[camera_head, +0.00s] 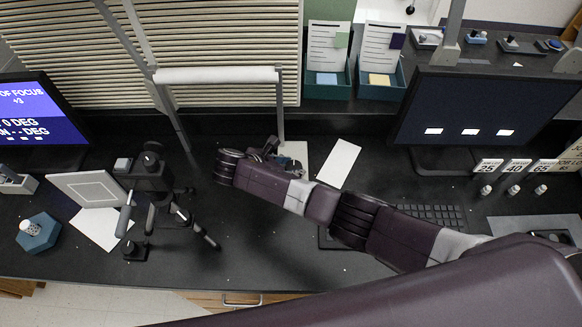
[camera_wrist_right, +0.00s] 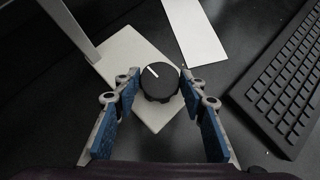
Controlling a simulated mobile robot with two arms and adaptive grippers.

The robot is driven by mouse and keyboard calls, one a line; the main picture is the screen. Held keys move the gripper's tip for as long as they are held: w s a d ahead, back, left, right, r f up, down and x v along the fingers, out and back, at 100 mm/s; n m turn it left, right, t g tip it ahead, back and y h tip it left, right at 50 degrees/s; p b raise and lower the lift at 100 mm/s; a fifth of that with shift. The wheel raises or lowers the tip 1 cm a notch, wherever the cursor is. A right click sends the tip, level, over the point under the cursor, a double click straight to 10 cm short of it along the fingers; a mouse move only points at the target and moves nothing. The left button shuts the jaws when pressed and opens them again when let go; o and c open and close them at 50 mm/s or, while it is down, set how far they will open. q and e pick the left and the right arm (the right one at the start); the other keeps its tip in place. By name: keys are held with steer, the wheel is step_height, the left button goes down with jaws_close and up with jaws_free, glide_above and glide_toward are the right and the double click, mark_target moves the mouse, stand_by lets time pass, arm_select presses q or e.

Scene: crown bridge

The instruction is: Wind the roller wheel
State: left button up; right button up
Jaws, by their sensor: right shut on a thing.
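The roller wheel (camera_wrist_right: 160,82) is a black ridged knob with a white mark pointing up and left. It sits on a pale base plate (camera_wrist_right: 143,52). My right gripper (camera_wrist_right: 160,80) has a finger on each side of the knob and is shut on it. In the head view my right gripper (camera_head: 268,153) is at the plate by the foot of a grey post (camera_head: 281,115), and the knob is hidden there. A pale roller bar (camera_head: 217,75) spans the top of the posts in front of a slatted blind (camera_head: 225,30). My left gripper is not in view.
A dark keyboard (camera_wrist_right: 285,85) lies to the right of the gripper, with a white sheet (camera_head: 339,163) near it. A black jointed device (camera_head: 150,175) stands to the left. Monitors stand at left (camera_head: 35,110) and right (camera_head: 480,112).

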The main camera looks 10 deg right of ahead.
steer(key=shift+d, duration=0.1)
stand_by(0.3)
steer(key=o, duration=1.2)
steer(key=shift+c, duration=0.2)
steer(key=v, duration=1.2)
steer(key=shift+w, duration=0.1)
